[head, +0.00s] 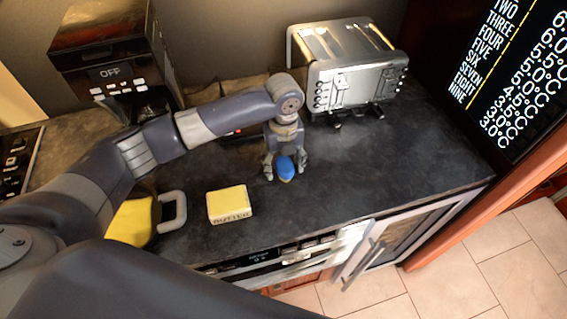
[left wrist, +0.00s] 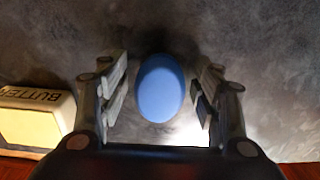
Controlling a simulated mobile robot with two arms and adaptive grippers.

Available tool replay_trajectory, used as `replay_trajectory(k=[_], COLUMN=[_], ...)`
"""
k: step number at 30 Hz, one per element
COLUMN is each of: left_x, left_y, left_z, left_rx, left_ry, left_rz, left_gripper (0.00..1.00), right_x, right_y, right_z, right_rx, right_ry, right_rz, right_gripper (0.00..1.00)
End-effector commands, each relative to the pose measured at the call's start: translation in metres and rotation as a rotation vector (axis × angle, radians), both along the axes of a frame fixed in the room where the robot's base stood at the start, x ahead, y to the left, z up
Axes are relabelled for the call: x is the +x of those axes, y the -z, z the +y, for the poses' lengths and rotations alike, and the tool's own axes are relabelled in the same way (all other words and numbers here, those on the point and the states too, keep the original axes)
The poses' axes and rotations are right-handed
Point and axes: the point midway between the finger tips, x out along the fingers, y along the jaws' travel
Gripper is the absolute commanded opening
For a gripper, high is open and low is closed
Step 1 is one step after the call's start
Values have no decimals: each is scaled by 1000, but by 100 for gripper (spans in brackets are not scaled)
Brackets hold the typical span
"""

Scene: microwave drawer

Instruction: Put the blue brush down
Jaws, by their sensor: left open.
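The blue brush (head: 286,167) is on the dark countertop (head: 350,175), in front of the toaster. In the left wrist view the brush shows as a blue oval (left wrist: 160,88) between the two fingers. My left gripper (head: 281,172) is around the brush from above, and its fingers stand open. In the left wrist view, gaps show between the brush and both fingers of the gripper (left wrist: 160,95). My right gripper is not in view.
A butter block (head: 229,203) lies left of the brush and also shows in the left wrist view (left wrist: 38,115). A silver toaster (head: 350,75) stands behind. A coffee machine (head: 115,70) is back left. The counter right of the brush is clear.

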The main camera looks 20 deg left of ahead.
Motion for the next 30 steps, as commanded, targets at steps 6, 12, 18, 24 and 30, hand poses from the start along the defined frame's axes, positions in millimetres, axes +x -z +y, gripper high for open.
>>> replay_trajectory(k=[6, 12, 18, 24, 30], left_x=[2, 2, 1, 0, 0], left_y=[-36, -79, -109, -119, -119], left_z=[0, 0, 0, 0, 0], left_rx=[-1, -2, -1, 0, 0], left_ry=[0, 0, -1, 0, 0], left_rz=[-8, -6, -3, 0, 0], left_gripper=[59, 59, 59, 59, 59], right_x=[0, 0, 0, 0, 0], right_y=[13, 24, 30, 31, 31], right_z=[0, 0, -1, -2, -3], right_rx=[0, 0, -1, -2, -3], right_ry=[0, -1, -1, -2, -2], right_rz=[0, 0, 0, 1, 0], right_gripper=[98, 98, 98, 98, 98])
